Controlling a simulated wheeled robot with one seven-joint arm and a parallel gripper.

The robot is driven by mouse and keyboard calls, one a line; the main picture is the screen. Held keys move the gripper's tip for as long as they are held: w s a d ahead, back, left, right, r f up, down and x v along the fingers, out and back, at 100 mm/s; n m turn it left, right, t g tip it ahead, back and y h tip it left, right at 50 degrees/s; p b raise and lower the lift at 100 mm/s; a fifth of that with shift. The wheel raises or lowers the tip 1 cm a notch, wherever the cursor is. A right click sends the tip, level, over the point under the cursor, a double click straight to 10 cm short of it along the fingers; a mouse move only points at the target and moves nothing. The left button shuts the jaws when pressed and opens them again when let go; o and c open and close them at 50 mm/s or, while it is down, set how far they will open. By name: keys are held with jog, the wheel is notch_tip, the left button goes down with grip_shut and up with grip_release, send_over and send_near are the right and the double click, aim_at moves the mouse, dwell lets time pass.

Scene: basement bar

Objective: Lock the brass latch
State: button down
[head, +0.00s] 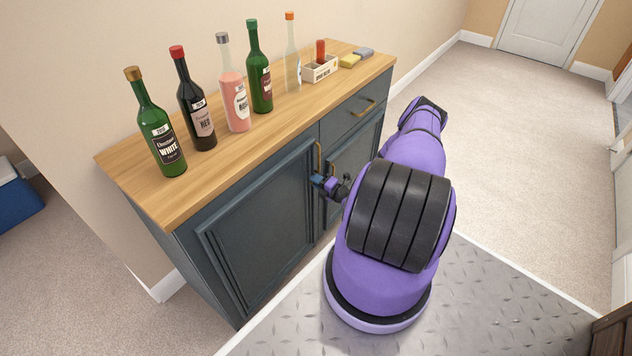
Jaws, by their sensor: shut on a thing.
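My gripper (318,180) is at the front of a dark blue-grey cabinet (262,232), where its two doors meet. It is small in the head view and partly covered by my purple arm. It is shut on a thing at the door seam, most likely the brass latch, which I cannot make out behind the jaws. A brass handle (318,155) on the left door shows just above the gripper. Another brass handle (333,178) shows on the right door beside it. Both doors look closed.
Several bottles, including a pink one (235,95), stand on the wooden top (290,113). A small caddy (320,70) and sponges (350,61) are at the far end. The drawer has a brass handle (371,106). Carpet to the right is clear.

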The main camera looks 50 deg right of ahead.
jog(key=shift+m, duration=0.6)
jog(key=c, duration=1.2)
grip_release()
jog(key=shift+o, duration=0.2)
jog(key=shift+s, duration=0.1)
